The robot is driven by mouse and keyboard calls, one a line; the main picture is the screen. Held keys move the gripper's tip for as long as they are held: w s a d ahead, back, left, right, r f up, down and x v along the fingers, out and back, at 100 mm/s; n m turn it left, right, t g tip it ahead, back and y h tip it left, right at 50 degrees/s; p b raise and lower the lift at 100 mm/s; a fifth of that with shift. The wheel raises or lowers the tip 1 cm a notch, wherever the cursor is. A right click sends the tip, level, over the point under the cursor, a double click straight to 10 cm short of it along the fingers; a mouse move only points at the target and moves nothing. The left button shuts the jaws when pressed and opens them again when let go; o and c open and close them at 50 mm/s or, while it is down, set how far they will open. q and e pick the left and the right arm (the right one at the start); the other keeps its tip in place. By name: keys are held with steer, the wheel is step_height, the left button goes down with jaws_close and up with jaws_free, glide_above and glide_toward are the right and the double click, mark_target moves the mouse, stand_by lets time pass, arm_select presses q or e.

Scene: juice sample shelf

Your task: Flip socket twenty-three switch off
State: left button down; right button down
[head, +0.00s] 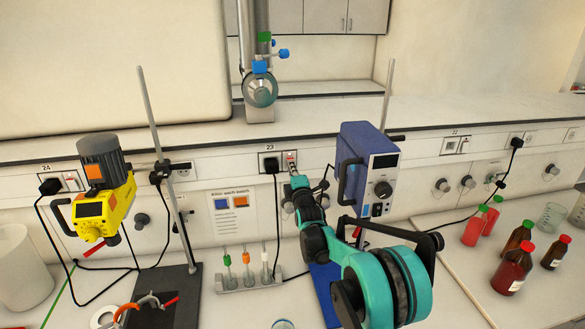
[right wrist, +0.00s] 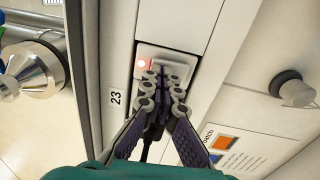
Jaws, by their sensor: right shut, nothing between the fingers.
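The socket labelled 23 (head: 270,160) is on the wall panel in the middle of the head view, with a black plug and cable in it. Its switch (head: 291,158) shows beside the plug. In the right wrist view, the switch plate (right wrist: 178,62) is pale and a small red light (right wrist: 142,63) glows on it. My right gripper (right wrist: 158,72) is shut and empty, its fingertips at the switch plate and partly covering it. I cannot tell whether they touch it. In the head view, my right gripper (head: 297,181) reaches up to the socket. My left gripper is not in view.
A blue stirrer (head: 366,150) on a stand is close to the right of my arm. A yellow device (head: 100,200) stands at the left. Red and brown bottles (head: 514,270) stand at the right.

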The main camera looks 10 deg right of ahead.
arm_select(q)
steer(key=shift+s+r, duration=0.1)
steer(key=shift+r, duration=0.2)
arm_select(e)
steer(key=shift+r+g, duration=0.2)
steer(key=shift+g, duration=0.1)
steer(key=shift+f, duration=0.1)
steer(key=s, duration=1.2)
steer(key=shift+f, duration=0.15)
